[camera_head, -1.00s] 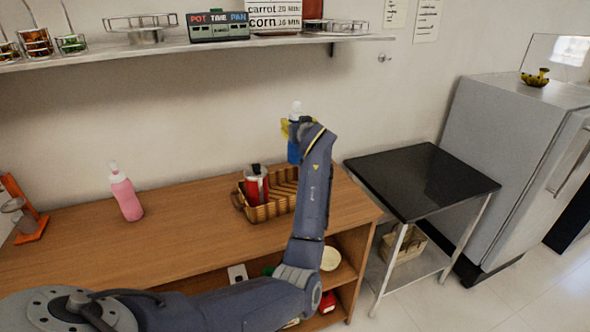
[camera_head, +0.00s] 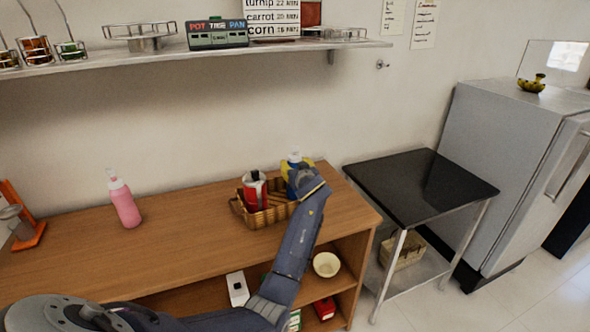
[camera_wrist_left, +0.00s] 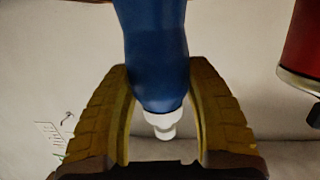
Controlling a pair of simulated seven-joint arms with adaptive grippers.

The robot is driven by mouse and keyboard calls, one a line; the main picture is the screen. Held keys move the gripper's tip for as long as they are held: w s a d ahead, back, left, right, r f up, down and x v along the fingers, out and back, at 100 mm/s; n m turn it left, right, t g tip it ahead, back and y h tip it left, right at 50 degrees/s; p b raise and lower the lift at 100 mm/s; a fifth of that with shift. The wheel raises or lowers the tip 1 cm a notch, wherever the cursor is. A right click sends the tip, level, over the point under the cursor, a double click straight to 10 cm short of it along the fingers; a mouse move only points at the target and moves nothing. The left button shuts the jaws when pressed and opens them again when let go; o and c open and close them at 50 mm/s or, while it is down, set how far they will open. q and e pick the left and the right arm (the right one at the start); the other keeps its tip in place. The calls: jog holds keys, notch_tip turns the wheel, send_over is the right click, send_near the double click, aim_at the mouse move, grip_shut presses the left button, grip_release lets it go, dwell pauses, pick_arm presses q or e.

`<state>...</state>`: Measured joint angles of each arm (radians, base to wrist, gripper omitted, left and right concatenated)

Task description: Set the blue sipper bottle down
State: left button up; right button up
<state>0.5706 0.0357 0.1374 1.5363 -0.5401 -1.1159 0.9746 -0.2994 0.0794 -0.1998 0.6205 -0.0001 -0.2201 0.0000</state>
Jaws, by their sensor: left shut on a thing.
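The blue sipper bottle (camera_wrist_left: 152,50) with a white cap is between the yellow fingers of my left gripper (camera_wrist_left: 160,110) in the left wrist view. In the head view the blue bottle (camera_head: 291,187) is upright at the right end of the wicker basket (camera_head: 262,219), and my left gripper (camera_head: 297,166) is shut around its upper part. The arm hides much of the bottle, and I cannot tell whether its base touches the basket floor. My right gripper is not in view.
A red canister (camera_head: 255,191) stands in the basket just left of the bottle. A pink sipper bottle (camera_head: 124,203) stands farther left on the wooden counter (camera_head: 180,240). A wall shelf (camera_head: 180,55) is above. A black-topped table (camera_head: 425,185) is to the right.

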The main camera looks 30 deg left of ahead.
pick_arm(q)
jog(key=shift+f, duration=0.65)
jog(key=o, duration=1.6)
jog(key=shift+c, duration=0.2)
jog(key=v, duration=1.2)
jog(key=shift+r, duration=0.25)
jog(key=shift+d, duration=0.1)
